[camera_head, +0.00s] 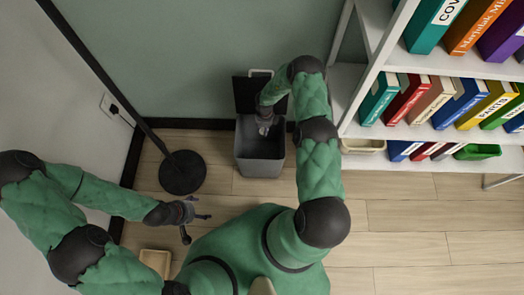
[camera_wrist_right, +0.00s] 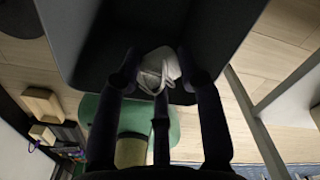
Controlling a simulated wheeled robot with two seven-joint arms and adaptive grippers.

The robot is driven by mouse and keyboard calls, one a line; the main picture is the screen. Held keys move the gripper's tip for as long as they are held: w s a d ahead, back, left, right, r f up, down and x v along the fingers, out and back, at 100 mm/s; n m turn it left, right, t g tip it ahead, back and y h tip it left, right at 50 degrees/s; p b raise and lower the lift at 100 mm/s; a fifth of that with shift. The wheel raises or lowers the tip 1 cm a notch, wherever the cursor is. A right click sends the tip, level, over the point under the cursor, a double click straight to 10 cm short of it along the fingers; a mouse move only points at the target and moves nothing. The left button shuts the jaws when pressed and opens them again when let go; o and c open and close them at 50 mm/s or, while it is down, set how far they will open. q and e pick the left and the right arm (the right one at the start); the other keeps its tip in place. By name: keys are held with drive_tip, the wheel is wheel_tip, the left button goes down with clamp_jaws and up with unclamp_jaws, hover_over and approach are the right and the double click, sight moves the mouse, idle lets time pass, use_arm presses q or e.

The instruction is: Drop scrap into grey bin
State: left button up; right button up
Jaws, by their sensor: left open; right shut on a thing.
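The grey bin (camera_head: 260,168) stands on the floor by the wall with its dark lid (camera_head: 243,96) raised at the back. My right gripper (camera_head: 265,127) reaches down at the open mouth of the bin, towards its back. It is shut on a crumpled whitish scrap (camera_wrist_right: 158,68), which is held between dark fingers in the right wrist view. The dark inner walls of the bin (camera_wrist_right: 92,28) surround the scrap there. The scrap shows only as a small pale patch in the head view. My left gripper (camera_head: 194,222) is open and empty above the floor, left of the bin.
A floor lamp with a round black base (camera_head: 182,173) stands left of the bin. A white shelf (camera_head: 357,132) with colourful binders and trays stands to the right. A small wooden tray (camera_head: 156,261) lies at the lower left. The wooden floor (camera_head: 410,220) at right is clear.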

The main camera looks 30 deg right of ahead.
drive_tip(key=o, duration=0.8)
drive_tip(key=shift+r, duration=0.15)
wheel_tip(320, 180, up, 12)
drive_tip(key=shift+s, duration=0.1)
idle(0.6)
